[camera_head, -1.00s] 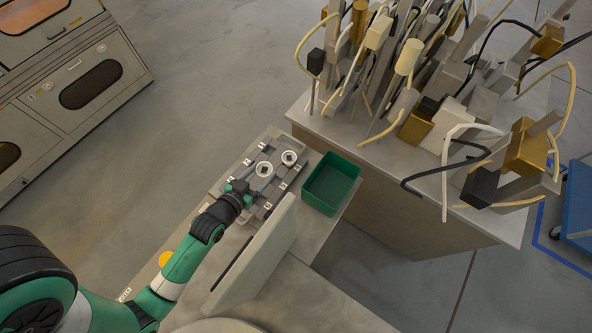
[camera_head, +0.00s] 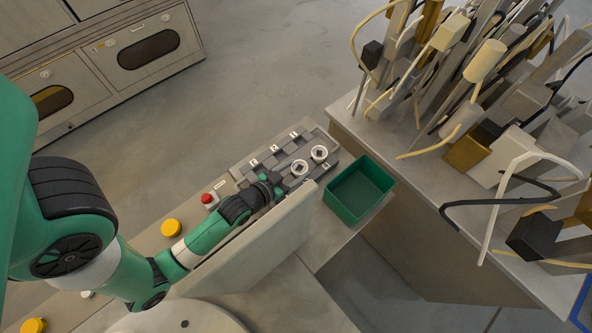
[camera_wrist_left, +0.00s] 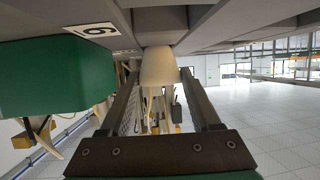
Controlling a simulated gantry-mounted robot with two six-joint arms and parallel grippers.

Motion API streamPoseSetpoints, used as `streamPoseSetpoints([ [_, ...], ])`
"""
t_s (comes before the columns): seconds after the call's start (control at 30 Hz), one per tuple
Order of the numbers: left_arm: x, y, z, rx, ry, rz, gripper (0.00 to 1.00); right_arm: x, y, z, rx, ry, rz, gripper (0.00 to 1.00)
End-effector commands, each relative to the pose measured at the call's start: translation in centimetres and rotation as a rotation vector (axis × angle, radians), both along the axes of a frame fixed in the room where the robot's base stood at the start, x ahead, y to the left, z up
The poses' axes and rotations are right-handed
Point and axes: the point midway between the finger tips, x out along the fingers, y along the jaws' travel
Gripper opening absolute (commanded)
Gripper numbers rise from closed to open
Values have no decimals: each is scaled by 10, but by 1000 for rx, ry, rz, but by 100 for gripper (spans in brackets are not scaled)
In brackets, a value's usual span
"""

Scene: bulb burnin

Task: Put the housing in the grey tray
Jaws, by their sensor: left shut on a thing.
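My left gripper (camera_head: 280,188) is at the near side of a grey numbered fixture (camera_head: 262,172), behind the upright panel. In the left wrist view its two dark fingers (camera_wrist_left: 160,92) are shut on a cream, rounded, tapering piece (camera_wrist_left: 158,68), which seems to be the housing. The top of this piece meets the grey underside of a block there; I cannot tell whether it is seated or only touching. The piece cannot be made out in the head view. I cannot pick out a separate grey tray. My right gripper is not in view.
A green open bin (camera_head: 337,206) stands right of the fixture. A beige upright panel (camera_head: 262,243) rises in front. A red button (camera_head: 207,198) and a yellow button (camera_head: 171,228) are to the left. A cluttered table stands at right.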

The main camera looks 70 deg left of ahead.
Motion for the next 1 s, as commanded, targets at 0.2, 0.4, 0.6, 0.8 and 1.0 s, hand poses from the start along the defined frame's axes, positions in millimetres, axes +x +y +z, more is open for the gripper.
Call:
streamPoseSetpoints([
  [0.2,0,0,-2,0,0,0,92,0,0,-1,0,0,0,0],
  [0.4,0,0,-2,0,0,0,94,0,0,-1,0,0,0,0],
  [0.6,-6,-3,4,-1,2,0,94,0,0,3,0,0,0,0],
  [0.8,-37,-19,19,-2,3,-1,94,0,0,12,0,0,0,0],
  [1.0,-60,-31,29,-1,2,-1,94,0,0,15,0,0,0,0],
])
